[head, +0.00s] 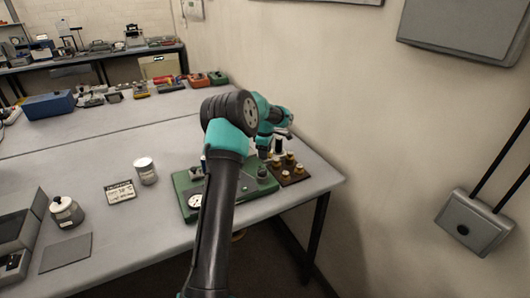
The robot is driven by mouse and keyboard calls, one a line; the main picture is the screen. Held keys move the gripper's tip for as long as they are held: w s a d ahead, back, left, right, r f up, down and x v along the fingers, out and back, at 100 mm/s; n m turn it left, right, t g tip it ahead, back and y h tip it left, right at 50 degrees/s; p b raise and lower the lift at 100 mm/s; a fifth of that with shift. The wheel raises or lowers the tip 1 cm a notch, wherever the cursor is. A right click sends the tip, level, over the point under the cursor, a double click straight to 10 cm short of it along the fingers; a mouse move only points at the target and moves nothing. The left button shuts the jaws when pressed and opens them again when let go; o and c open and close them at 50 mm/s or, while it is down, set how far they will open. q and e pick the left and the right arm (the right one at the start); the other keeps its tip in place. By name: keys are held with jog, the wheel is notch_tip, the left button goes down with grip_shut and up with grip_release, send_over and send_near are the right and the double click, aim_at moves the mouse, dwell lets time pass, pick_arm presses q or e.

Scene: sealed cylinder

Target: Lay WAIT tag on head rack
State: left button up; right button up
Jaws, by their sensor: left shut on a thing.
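My left arm reaches in from the bottom and bends over the table's right end. Its gripper (287,134) is above the brown rack (293,178), near the wall. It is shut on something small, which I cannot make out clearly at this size. The rack carries several brass-coloured pieces (289,160) and stands at the right end of the green board (262,187). I cannot pick out the WAIT tag for certain. My right gripper is not in view.
My arm hides part of the green board, which bears a round white gauge (195,201). A printed card (120,191), a can (146,171) and a metal pot (66,212) stand to the left. The wall (370,150) is close on the right.

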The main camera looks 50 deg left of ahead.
pick_arm(q)
jog(key=shift+f, duration=0.1)
jog(key=o, duration=0.6)
notch_tip(320, 180, up, 12)
dwell(0.4)
dwell(0.5)
